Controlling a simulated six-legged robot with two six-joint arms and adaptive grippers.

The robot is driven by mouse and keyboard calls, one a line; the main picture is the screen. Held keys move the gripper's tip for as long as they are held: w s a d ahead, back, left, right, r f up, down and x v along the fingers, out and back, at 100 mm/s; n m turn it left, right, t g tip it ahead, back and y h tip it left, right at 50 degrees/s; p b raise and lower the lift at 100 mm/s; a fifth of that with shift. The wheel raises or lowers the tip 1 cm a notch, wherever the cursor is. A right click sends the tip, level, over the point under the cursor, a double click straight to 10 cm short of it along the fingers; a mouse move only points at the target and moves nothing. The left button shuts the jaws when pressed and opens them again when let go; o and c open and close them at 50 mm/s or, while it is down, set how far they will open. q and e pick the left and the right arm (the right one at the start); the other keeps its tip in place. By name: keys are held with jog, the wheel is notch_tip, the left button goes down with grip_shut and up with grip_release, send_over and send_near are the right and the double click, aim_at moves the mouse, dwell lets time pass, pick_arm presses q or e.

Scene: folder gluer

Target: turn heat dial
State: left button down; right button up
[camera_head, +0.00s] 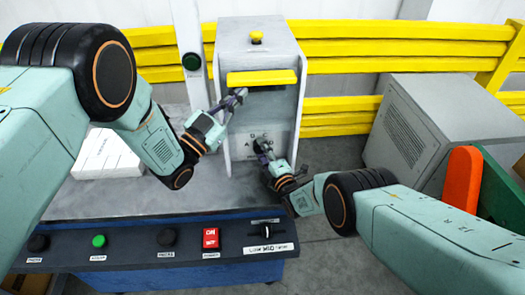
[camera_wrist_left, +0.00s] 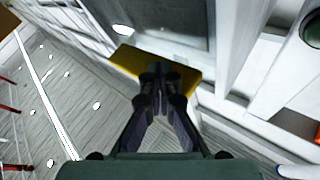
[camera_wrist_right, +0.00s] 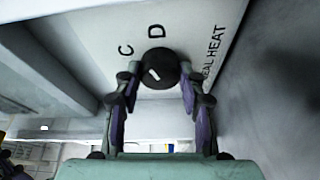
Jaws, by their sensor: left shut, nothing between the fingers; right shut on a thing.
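The heat dial (camera_wrist_right: 160,68) is a black round knob with a short white mark on a pale panel, lettered C and D with "SEAL HEAT" beside it. My right gripper (camera_wrist_right: 158,82) has a finger on each side of the dial and is shut on it; it also shows in the head view (camera_head: 262,148), where it hides most of the dial. My left gripper (camera_head: 239,97) is shut and empty in front of the grey machine (camera_head: 258,40), by the yellow bar (camera_head: 262,77). In the left wrist view its closed fingertips (camera_wrist_left: 160,72) overlap the yellow bar.
A front control panel (camera_head: 130,245) carries several buttons, a red switch (camera_head: 210,238) and a black lever knob (camera_head: 266,231). A white box (camera_head: 105,155) lies on the left. Yellow rails (camera_head: 400,48) run behind. A grey cabinet (camera_head: 430,120) and an orange part (camera_head: 462,185) stand right.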

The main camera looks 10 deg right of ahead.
jog(key=shift+f+m, duration=0.1)
jog(key=shift+m, duration=1)
jog(key=shift+m+t, duration=0.4)
jog(key=o, duration=1.1)
jog(key=shift+o, duration=0.2)
jog(key=shift+s, duration=0.1)
jog(key=shift+s+d+f, duration=0.2)
jog(key=shift+s, duration=0.4)
jog(key=shift+s+d, duration=0.25)
jog(key=shift+s, duration=0.4)
jog(key=shift+v, duration=4.6)
